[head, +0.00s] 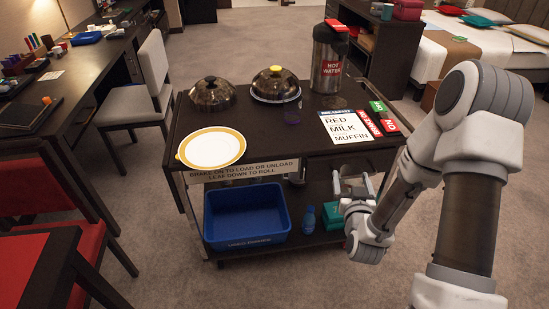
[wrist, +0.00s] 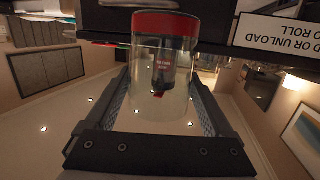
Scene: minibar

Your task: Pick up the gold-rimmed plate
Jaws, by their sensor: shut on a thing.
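The white plate with a gold rim (head: 212,148) lies flat on the near left corner of the dark cart top (head: 270,140); its left side reaches the cart's edge. My gripper (head: 352,183) is at the cart's near right side, low by its edge, well to the right of the plate and apart from it. In the wrist view, my gripper (wrist: 160,88) is shut on a clear cylinder with a red band (wrist: 166,22). The cylinder is hard to make out in the head view. The plate is not seen in the wrist view.
Two domed covers (head: 213,94) (head: 275,84), a hot water flask (head: 328,60), a purple glass (head: 291,110) and a menu card (head: 346,126) with tags stand on the cart. A blue bin (head: 245,215) and a blue bottle (head: 309,217) are on the lower shelf. Chairs are left.

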